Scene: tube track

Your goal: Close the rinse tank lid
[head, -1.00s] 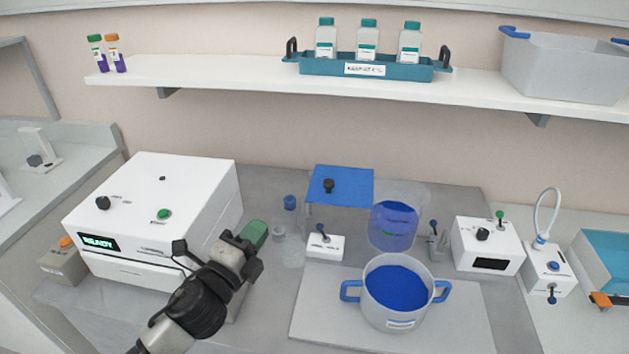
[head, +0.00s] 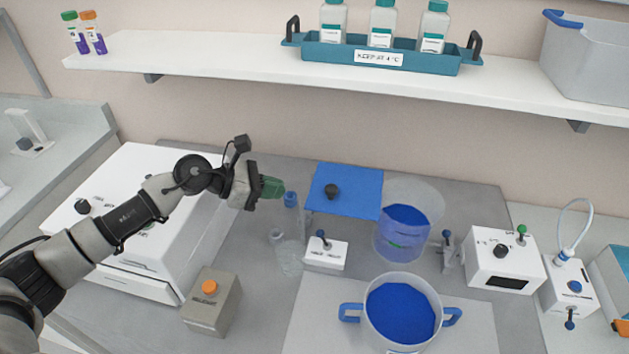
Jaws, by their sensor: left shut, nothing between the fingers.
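The flat blue lid panel (head: 345,186) with a black knob (head: 332,190) sits level at the left side of a clear round tank (head: 398,246). The tank holds blue liquid (head: 405,218), and its top is uncovered. My left gripper (head: 273,187) has green fingertips, is shut and empty, and points right toward the panel. It is left of the panel, apart from it. My right gripper is not in view.
A blue-handled pot (head: 400,315) stands in front of the tank. A small white switch box (head: 325,254) and clear bottles (head: 289,250) stand below the panel. A white machine (head: 130,265) and a grey orange-button box (head: 212,302) are at left. A shelf (head: 240,72) runs above.

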